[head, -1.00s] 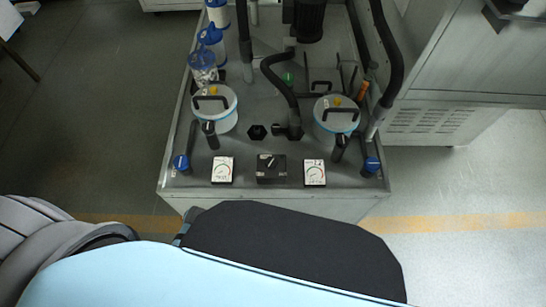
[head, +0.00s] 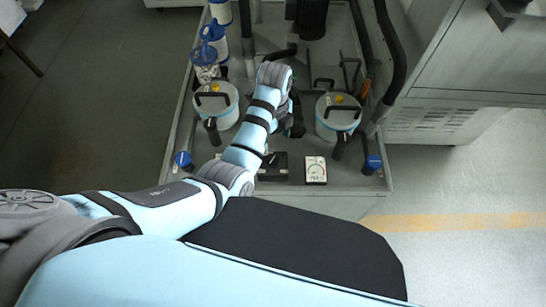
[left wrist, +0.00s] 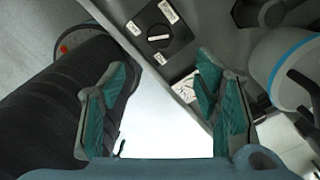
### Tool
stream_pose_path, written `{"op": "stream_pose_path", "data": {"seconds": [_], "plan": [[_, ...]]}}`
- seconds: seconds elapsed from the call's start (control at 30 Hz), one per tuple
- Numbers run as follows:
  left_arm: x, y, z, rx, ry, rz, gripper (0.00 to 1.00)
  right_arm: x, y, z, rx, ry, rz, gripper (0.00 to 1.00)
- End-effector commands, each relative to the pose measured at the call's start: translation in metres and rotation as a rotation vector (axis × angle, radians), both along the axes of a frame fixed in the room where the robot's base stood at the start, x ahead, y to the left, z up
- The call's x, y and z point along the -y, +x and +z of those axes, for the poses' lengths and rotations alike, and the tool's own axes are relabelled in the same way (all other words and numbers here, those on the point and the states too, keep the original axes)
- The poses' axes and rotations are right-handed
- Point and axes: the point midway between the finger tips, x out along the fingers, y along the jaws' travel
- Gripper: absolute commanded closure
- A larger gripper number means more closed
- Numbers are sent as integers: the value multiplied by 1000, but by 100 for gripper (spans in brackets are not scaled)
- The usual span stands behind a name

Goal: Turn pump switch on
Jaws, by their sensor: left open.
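The pump switch (head: 274,168) is a black box at the front middle of the grey machine top, partly covered by my left arm in the head view. In the left wrist view, its black rotary knob (left wrist: 158,37) shows at the top, with white labels around it. My left gripper (left wrist: 162,85) is open and empty. Its green-padded fingers stand apart on either side of the lower view, with the knob beyond their tips. In the head view, the left gripper (head: 290,117) is mostly hidden behind its wrist, above the machine top behind the switch box. My right gripper is not in view.
A dial gauge (head: 316,170) sits right of the switch. White canisters with black handles stand left (head: 215,102) and right (head: 337,115). Blue-ended valve levers are at the left (head: 184,160) and right (head: 372,164). Black hoses (head: 389,55) rise at the back right.

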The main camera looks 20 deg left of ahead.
Motion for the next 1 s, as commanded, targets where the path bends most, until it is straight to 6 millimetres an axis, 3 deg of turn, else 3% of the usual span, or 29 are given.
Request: {"op": "stream_pose_path", "data": {"seconds": [0.2, 0.4, 0.53, 0.77, 1.0], "plan": [[-1, -1, -68, -2, 0, 3, 44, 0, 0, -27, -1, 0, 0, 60], [-1, -1, -115, 0, 0, 5, 44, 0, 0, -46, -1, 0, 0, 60], [-1, -1, -126, 1, 0, 6, 44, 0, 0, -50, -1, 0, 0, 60], [-1, -1, -126, 2, -1, 7, 44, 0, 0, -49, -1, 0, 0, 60], [-1, -1, -126, 2, -1, 6, 79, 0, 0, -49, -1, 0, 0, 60]]}}
